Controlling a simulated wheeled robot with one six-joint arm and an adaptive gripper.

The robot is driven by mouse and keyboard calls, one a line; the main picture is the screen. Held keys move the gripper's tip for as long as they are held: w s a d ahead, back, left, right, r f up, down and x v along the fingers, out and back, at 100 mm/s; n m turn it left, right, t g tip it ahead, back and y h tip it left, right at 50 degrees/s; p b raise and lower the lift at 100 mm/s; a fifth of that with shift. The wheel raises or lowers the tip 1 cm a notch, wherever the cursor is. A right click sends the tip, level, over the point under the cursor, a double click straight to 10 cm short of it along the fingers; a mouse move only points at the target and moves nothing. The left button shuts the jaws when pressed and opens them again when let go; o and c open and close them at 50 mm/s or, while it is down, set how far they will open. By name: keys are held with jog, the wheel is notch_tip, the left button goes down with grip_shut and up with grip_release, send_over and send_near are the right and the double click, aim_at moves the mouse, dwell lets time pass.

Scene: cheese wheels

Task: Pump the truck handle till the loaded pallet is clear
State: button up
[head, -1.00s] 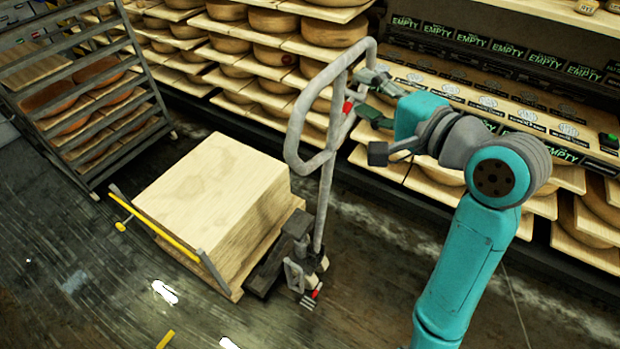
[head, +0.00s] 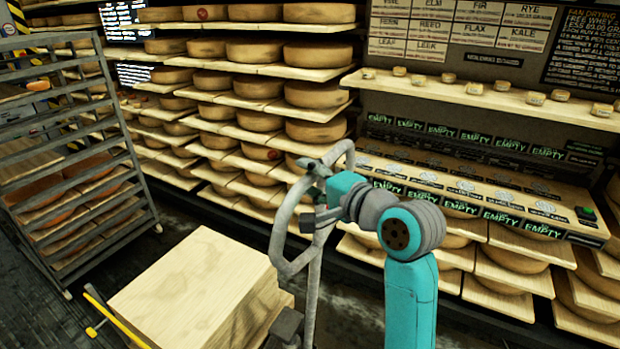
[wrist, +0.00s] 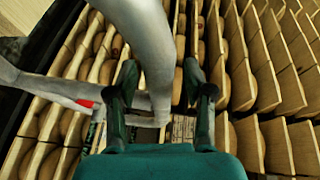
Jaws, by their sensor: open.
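The grey pallet truck handle (head: 285,225), a tall looped tube, stands upright in the head view. My gripper (head: 310,190) is open at the upper part of the loop. In the wrist view, the handle tube (wrist: 150,45) runs between the fingers of my gripper (wrist: 162,85); I cannot tell whether it touches them. A red mark shows on the handle's crossbar there. The stack of pale boards (head: 190,290) stands left of the handle. The pallet's underside, the floor beneath it and the truck's base are cut off or hidden.
A grey metal rack (head: 110,160) with cheese wheels stands at the left. Shelves of cheese wheels (head: 260,85) fill the back, and a counter with "EMPTY" labels (head: 470,190) runs right, close behind my arm. A yellow bar (head: 115,320) lies beside the boards.

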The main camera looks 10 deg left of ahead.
grip_shut()
jog(key=shift+d, duration=0.1)
jog(key=s+d+f+m+t+y, duration=0.1)
jog(key=s+d+f, duration=0.35)
jog(key=d, duration=0.85)
jog(key=s+d+f+m+t+y, duration=0.15)
jog(key=s+d+f, duration=0.3)
jog(key=d, duration=0.75)
jog(key=s+d+f+t+y, duration=0.1)
jog(key=s+d+f, duration=0.35)
jog(key=d, duration=0.85)
jog(key=s+d+f+m+t+y, duration=0.1)
jog(key=s+d+f+t, duration=0.1)
jog(key=s+d+f, duration=0.3)
jog(key=shift+d+f, duration=2.3)
jog(key=shift+d, duration=1.6)
jog(key=shift+m+t, duration=0.25)
